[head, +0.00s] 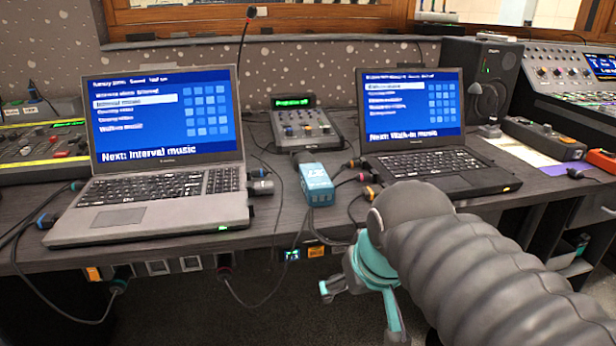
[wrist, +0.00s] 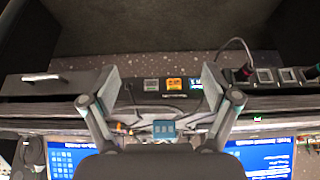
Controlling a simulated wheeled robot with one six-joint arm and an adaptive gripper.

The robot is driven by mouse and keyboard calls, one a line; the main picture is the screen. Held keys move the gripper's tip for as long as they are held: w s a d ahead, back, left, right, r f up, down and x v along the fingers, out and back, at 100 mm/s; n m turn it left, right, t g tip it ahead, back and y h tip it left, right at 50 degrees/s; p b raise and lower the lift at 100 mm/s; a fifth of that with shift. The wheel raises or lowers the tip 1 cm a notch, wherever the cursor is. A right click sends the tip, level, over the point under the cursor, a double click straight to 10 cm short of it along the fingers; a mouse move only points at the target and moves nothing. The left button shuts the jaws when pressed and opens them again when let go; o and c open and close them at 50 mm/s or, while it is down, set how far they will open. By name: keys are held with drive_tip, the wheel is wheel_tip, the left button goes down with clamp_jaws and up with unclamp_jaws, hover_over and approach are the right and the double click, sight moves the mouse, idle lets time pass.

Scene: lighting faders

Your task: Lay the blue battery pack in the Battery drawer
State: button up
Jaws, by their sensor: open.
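A small blue box (head: 316,183) with pale lettering stands on the desk between the two laptops. I cannot read its label, so I cannot confirm that it is the battery pack. A blue box also shows low between the fingers in the wrist view (wrist: 164,128), beyond them and apart. My gripper (head: 360,308) is open and empty, in front of the desk edge and lower than the desktop. Its two fingers also show spread in the wrist view (wrist: 162,84). A dark drawer front (wrist: 75,80) with a pale handle shows at the left of the wrist view; no Battery label is readable.
An open grey laptop (head: 160,150) and a black laptop (head: 425,140) flank the blue box. A small mixer (head: 303,127) stands behind it. Cables (head: 272,265) hang at the desk's front edge. A panel with small coloured modules (wrist: 173,84) lies under the desktop.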

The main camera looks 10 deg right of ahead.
drive_tip(key=w+r+g, duration=0.2)
drive_tip(key=w+r, duration=1.1)
wheel_tip(320, 180, up, 6)
drive_tip(key=g, duration=0.3)
hover_over(315, 175)
drive_tip(key=f, duration=0.4)
drive_tip(key=f+b, duration=0.1)
drive_tip(key=f, duration=0.3)
drive_tip(key=shift+s+f, duration=0.2)
drive_tip(key=shift+f, duration=0.05)
drive_tip(key=shift+w+f+b, duration=0.2)
drive_tip(key=shift+f+b, duration=0.45)
drive_tip(key=shift+f, duration=2.05)
drive_tip(key=shift+r, duration=0.1)
clamp_jaws()
